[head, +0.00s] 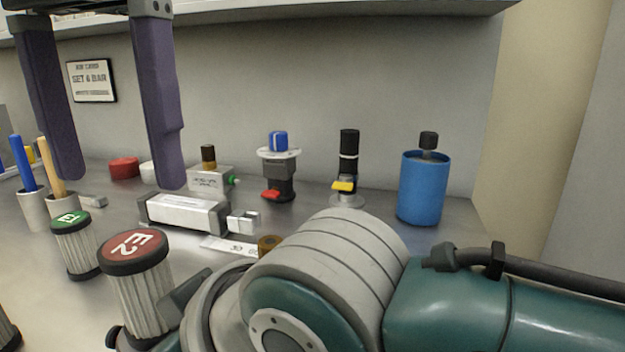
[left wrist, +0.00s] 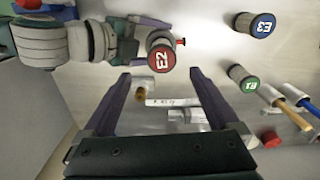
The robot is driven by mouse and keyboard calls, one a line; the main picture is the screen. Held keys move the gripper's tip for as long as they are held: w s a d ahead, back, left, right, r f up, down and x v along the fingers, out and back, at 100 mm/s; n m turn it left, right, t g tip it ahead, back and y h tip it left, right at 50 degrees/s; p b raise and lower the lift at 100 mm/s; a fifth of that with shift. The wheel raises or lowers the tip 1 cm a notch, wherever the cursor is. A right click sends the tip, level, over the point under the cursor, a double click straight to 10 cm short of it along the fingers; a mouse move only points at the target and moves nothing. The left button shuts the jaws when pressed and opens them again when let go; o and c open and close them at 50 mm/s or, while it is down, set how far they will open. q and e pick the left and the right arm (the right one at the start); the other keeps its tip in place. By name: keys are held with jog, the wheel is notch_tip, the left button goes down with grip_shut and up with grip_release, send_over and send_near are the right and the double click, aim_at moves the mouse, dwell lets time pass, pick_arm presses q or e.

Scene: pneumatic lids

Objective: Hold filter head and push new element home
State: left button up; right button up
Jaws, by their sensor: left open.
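My left gripper (head: 120,182) hangs open and empty at upper left, its purple fingers wide apart above the bench; they also show in the left wrist view (left wrist: 160,73). A pleated element with a red E2 cap (head: 136,252) stands slightly tilted beside my right arm. Green-capped E1 (head: 72,218) stands behind it, and blue-capped E3 (left wrist: 262,25) shows in the left wrist view. A grey unit with blue knob (head: 278,142) and a black-topped unit with yellow lever (head: 349,155) stand at the back; which is the filter head is unclear.
A silver cylinder (head: 185,212) lies mid-bench with a label strip and brown roll (head: 269,244) in front. A blue canister (head: 423,188) stands at right. Cups with blue and tan handles (head: 52,165) stand at left. My right arm covers the front right.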

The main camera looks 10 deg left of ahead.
dwell(0.3)
jog(key=o, duration=1.1)
